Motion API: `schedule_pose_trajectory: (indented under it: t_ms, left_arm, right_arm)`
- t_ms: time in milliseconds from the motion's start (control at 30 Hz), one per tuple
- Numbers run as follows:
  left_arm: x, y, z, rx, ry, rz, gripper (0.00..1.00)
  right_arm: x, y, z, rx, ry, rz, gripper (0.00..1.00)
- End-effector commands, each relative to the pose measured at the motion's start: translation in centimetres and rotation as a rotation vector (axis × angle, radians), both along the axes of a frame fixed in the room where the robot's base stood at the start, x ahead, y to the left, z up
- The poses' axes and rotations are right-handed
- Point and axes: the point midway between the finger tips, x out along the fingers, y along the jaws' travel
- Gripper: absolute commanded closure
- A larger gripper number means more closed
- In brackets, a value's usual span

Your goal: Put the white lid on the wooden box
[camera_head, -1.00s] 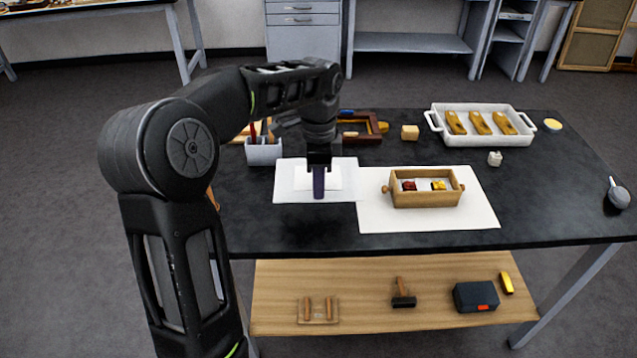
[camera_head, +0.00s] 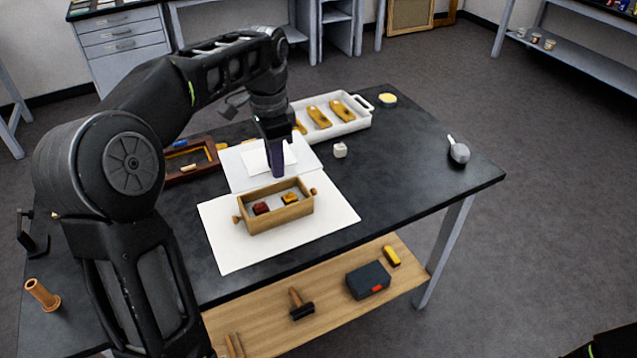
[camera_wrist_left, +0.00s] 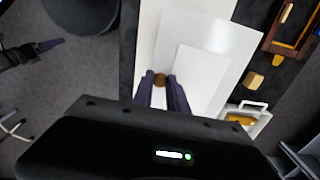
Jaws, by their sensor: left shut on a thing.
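The white lid (camera_head: 240,174) is a flat pale panel with a whiter rectangle (camera_head: 262,157) on it, just behind the box. My left gripper (camera_head: 277,172) is shut on it, fingers pointing down. The left wrist view shows the lid (camera_wrist_left: 247,45) and a brown knob (camera_wrist_left: 160,79) between the fingertips. The wooden box (camera_head: 281,217) stands open on a white mat (camera_head: 230,250). It has a round knob at each end and red and yellow things inside. At the left of the wrist view, my right gripper (camera_wrist_left: 50,44) shows its purple finger, too small to tell its opening.
A white tray (camera_head: 345,128) with yellow pieces is behind the lid. A brown frame (camera_head: 192,165) stands left of it. The table front right is clear; a wooden shelf (camera_head: 330,310) is below.

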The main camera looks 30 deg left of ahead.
Motion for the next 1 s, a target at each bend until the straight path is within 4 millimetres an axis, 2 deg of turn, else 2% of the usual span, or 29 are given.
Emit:
schedule_pose_trajectory:
  t_ms: [133,467,567,833,1000]
  left_arm:
    - [-0.5,0.1,0.2,-0.004,0.018,0.068,1.00]
    - [-0.5,0.1,0.0,-0.005,0.020,0.074,1.00]
    - [-0.6,0.1,-0.9,-0.005,0.023,0.073,1.00]
    - [-0.6,0.1,-5.3,-0.005,0.024,0.073,1.00]
    - [-0.5,0.1,-6.1,-0.004,0.019,0.073,1.00]
  right_arm:
    - [0.0,0.0,0.0,0.000,0.001,0.000,0.00]
    - [0.0,0.0,0.0,0.000,0.001,0.000,0.00]
    - [0.0,0.0,-0.1,0.000,0.000,0.000,0.00]
    - [0.0,0.0,0.2,0.000,0.001,0.000,0.00]
    - [-0.1,0.0,0.2,-0.001,0.001,-0.001,0.00]
